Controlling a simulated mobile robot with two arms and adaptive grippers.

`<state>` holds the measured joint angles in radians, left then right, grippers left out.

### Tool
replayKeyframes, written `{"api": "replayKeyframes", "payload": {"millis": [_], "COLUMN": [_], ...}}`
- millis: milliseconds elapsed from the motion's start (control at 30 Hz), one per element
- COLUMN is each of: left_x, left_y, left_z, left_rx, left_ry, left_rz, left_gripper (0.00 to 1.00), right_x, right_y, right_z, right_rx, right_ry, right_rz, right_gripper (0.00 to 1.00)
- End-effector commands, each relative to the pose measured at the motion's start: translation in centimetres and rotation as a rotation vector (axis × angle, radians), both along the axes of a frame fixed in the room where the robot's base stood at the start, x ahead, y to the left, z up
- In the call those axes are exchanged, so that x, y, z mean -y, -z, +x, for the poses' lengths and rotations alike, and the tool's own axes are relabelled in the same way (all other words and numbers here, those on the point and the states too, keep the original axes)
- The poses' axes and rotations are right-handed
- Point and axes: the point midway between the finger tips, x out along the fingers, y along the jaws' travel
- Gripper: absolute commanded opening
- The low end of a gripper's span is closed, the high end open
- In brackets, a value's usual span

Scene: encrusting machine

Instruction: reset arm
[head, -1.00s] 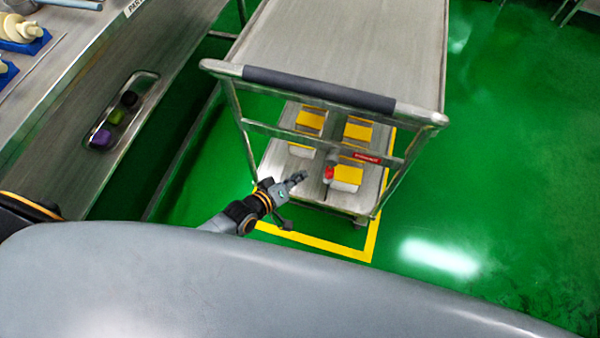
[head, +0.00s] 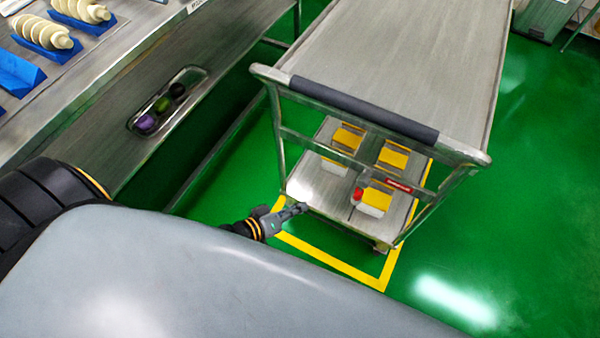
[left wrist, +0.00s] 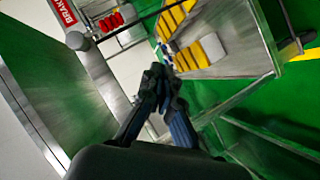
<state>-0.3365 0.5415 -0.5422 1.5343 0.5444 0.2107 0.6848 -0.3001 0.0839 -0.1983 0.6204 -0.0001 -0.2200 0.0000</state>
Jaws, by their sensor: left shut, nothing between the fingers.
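My left gripper (head: 296,209) is low in the head view, at the near left edge of the cart's lower shelf. It is shut and empty. In the left wrist view the left gripper's fingertips (left wrist: 157,72) meet in the middle. Most of my left arm is hidden behind my own grey body in the head view. My right gripper does not show in either view.
A metal cart (head: 400,50) stands ahead, with yellow and white boxes (head: 376,197) on its lower shelf (head: 318,188). Left is a steel machine (head: 225,60) with a recessed button panel (head: 168,100) and cream screw parts (head: 42,33) on blue holders. Green floor is free at right.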

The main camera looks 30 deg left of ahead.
Motion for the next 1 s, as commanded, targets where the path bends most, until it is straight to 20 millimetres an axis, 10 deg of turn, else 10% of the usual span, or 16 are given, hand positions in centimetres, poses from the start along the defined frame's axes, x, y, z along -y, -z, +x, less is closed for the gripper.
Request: {"api": "replayKeyframes", "payload": {"millis": [333,533,800,1000], "left_x": [-0.3,-3.8,-7.7,-6.7], "left_y": [0.5,7.8,20.7,23.9], "left_z": [-0.1,-2.7,-17.1,-26.6], "left_rx": [-0.007,-0.121,-0.502,-0.696], "left_ry": [-0.001,0.013,0.244,0.445], "left_rz": [0.02,0.296,0.746,0.853], "left_gripper": [0.0,0.0,0.0,0.0], "right_x": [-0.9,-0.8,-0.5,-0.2], "right_y": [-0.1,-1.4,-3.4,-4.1], "right_z": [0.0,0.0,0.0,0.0], "right_rx": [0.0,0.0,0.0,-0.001], "right_ry": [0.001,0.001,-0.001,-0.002], "right_rz": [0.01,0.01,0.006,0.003], "right_gripper": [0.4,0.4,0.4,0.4]}}
